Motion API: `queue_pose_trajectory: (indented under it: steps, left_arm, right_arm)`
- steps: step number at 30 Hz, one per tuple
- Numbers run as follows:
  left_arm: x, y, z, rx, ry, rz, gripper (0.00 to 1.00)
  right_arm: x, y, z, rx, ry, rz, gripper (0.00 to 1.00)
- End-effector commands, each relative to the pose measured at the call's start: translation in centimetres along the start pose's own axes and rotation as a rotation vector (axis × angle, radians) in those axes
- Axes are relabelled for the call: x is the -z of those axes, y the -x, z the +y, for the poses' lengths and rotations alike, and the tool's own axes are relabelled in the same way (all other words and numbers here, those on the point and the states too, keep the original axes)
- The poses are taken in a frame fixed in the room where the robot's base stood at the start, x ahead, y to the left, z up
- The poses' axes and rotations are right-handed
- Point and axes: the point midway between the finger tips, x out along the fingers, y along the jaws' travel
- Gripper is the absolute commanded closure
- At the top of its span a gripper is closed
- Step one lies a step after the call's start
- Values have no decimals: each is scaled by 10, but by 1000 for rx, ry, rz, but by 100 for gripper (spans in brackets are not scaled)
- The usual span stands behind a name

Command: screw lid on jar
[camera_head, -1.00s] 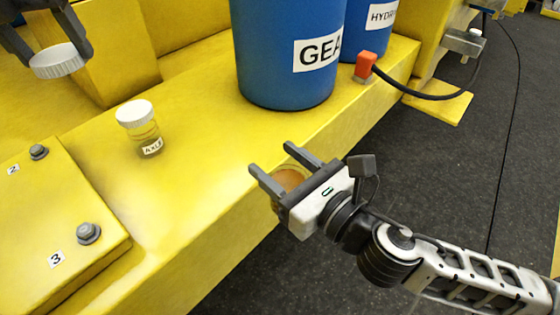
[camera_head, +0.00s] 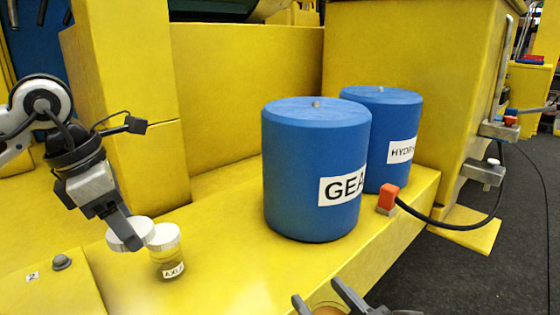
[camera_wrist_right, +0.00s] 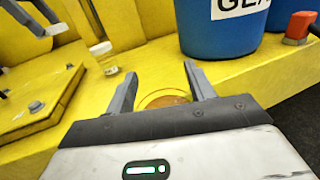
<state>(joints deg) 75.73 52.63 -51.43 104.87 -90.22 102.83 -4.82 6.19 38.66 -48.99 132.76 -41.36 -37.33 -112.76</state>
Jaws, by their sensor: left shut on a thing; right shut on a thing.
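My left gripper (camera_head: 124,222) is shut on a loose white ribbed lid (camera_head: 126,236), held level beside the jar labelled AXLE, which is closed with its own white lid. In the head view the held lid overlaps the left edge of that jar's lid; whether they touch I cannot tell. The held lid also shows in the right wrist view (camera_wrist_right: 56,29). My right gripper (camera_head: 319,294) is shut on an open jar with amber contents (camera_head: 325,309) at the bottom edge of the head view. In the right wrist view the jar's round amber top (camera_wrist_right: 166,99) lies between the fingers.
The closed AXLE jar (camera_head: 169,267) stands on the yellow ledge (camera_head: 225,275). Two blue drums, one labelled GEA (camera_head: 315,170) and one HYDR (camera_head: 385,130), stand behind. A red-capped connector (camera_head: 388,197) with a black hose is at right. A bolt (camera_head: 62,262) sticks up at left.

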Motion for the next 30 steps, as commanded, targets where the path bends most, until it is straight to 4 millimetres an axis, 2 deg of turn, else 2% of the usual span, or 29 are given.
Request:
queue_pose_trajectory:
  steps: [1,11,21,25,30]
  left_arm:
    - [2,-10,-3,36,-107,2,60]
    - [14,-67,-26,266,-931,1,60]
    - [32,-122,-58,502,-1789,2,60]
    - [37,-133,-66,554,-1984,3,60]
    - [40,-140,-71,586,-2101,3,60]
  right_arm:
    - [1,2,-5,24,-4,1,87]
    - [12,18,-43,196,-3,3,87]
    - [32,48,-89,394,-1,4,87]
    - [37,57,-100,438,0,2,87]
    - [40,63,-106,464,1,0,87]
